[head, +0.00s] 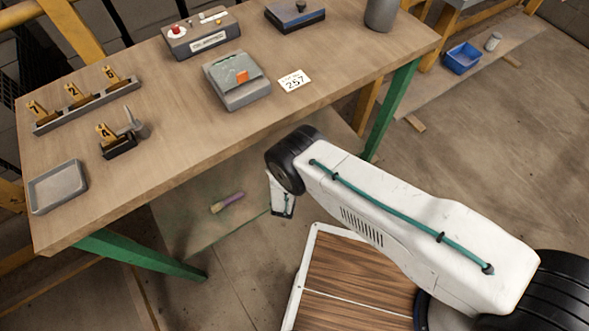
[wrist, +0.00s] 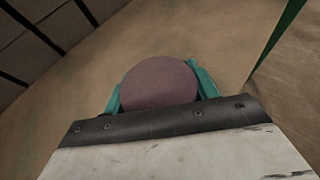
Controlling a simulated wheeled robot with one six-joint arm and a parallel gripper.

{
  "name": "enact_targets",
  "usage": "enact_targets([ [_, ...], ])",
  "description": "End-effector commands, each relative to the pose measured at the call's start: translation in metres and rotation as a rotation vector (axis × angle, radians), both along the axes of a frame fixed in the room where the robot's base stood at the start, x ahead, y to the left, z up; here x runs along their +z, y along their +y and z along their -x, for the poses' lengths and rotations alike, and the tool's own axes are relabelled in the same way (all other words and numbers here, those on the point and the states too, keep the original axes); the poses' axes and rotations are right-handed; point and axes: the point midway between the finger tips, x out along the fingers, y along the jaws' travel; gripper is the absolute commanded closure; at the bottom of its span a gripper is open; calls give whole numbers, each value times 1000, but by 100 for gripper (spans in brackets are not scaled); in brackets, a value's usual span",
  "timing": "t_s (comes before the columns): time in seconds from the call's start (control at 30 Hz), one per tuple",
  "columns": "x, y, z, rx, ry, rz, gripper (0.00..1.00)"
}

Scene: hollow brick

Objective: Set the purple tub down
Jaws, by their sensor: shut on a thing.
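The purple tub (wrist: 160,84) shows in the wrist view as a round, dull purple shape between the two teal fingers of my gripper (wrist: 158,92). The fingers are closed on its sides. A tan surface lies beyond it, and I cannot tell how far the tub is from that surface. In the head view my gripper (head: 283,203) hangs below the wrist, in front of the table's near edge in the picture. The tub cannot be made out there.
The wooden table (head: 180,130) holds a grey tray (head: 57,187), a numbered rack (head: 85,106), a grey box (head: 237,80), a white card marked 257 (head: 294,81) and a control box (head: 202,36). A green leg (head: 391,108) stands at its right.

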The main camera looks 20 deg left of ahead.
Motion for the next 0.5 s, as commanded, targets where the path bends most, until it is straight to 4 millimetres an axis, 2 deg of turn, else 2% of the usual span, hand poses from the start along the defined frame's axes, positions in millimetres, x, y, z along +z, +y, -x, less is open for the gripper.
enact_targets([
  [0.1, -3, 0, 0, 0, 0, 0, 70],
  [0.13, -4, -1, 0, 0, 1, 1, 39],
  [0.2, -3, 0, 0, 0, 1, 1, 20],
  [0.5, -2, 0, 0, 0, 0, 0, 20],
])
